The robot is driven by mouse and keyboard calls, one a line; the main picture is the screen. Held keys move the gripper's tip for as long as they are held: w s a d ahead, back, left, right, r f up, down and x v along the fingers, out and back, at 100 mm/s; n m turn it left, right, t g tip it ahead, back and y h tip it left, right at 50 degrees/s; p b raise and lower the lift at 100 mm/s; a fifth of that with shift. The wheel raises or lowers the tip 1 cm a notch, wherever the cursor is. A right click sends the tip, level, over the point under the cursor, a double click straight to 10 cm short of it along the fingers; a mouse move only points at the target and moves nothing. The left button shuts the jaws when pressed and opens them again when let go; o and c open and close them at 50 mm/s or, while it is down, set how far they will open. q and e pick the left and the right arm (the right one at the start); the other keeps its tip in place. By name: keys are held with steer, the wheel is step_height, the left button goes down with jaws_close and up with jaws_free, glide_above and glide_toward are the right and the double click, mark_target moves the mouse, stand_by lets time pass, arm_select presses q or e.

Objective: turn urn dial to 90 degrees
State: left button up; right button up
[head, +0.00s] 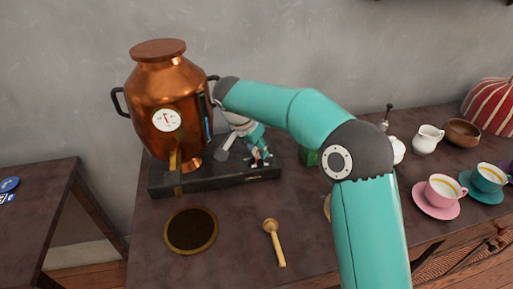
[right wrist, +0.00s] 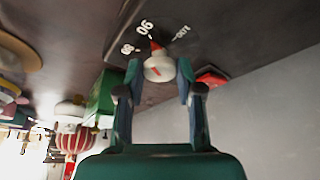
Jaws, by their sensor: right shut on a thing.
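The copper urn (head: 150,93) stands on a black base (head: 222,177), with a round white gauge (head: 166,120) with a red needle on its front. The dial's pale knob (right wrist: 158,68) has a red line on its face. In the right wrist view a red-orange pointer at the knob's edge lies close to the 90 mark, between 90 and 100. My right gripper (right wrist: 160,82) is shut on the knob, one finger on each side. In the head view this gripper (head: 260,155) is at the base, right of the urn, and the knob is hard to make out. My left gripper is not in view.
A round dark mat (head: 191,231) and a wooden spoon (head: 273,243) lie in front of the base. A pink cup (head: 443,190), a teal cup (head: 488,178), a white jug (head: 428,138) and a wooden bowl (head: 463,132) stand at the right. My right arm spans the table's middle.

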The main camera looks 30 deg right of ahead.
steer(key=shift+w+r, duration=0.1)
stand_by(0.4)
steer(key=o, duration=1.2)
steer(key=shift+c, duration=0.2)
steer(key=v, duration=1.2)
steer(key=shift+a, duration=0.1)
